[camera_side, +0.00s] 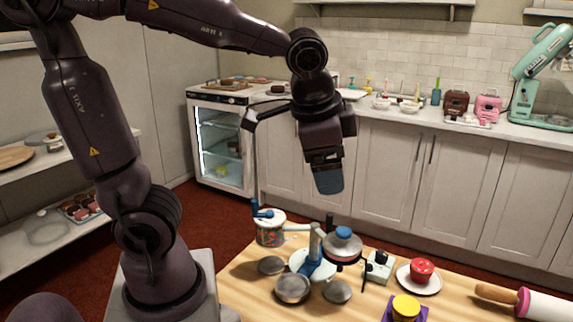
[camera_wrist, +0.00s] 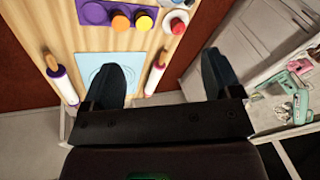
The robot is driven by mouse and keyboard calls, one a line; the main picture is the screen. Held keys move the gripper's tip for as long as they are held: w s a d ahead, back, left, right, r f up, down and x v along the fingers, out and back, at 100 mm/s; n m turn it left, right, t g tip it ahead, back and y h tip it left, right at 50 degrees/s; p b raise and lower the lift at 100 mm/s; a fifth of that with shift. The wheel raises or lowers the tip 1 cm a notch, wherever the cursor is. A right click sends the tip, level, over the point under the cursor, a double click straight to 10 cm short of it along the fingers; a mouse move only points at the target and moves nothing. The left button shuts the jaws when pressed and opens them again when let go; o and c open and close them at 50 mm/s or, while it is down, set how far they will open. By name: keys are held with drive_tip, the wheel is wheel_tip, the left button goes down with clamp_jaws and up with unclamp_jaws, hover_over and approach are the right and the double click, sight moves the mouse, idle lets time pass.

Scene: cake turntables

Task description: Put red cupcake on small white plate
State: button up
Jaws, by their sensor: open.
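The red cupcake (camera_side: 422,268) sits upright on a small white plate (camera_side: 429,289) at the right part of the wooden table in the side view. In the wrist view the red cupcake (camera_wrist: 177,26) and the plate's pale edge (camera_wrist: 184,15) show at the top, partly cut off. My gripper (camera_side: 328,182) hangs high above the table, left of the cupcake and well apart from it in the side view. In the wrist view my gripper (camera_wrist: 164,80) has its two fingers wide apart with nothing between them.
A yellow cupcake (camera_side: 406,305) stands on a purple base in front of the plate. A rolling pin (camera_side: 541,305) lies to the right. A turntable with a blue stand (camera_side: 318,262), several grey discs and a pot (camera_side: 270,231) crowd the table's left part.

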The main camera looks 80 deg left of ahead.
drive_tip(key=s+d+n+t+h, duration=0.1)
drive_tip(key=s+n+t+h, duration=0.1)
drive_tip(key=s, duration=0.4)
drive_tip(key=shift+s+d+r+n, duration=0.3)
drive_tip(key=shift+s+n, duration=0.1)
drive_tip(key=shift+n, duration=0.4)
idle(0.3)
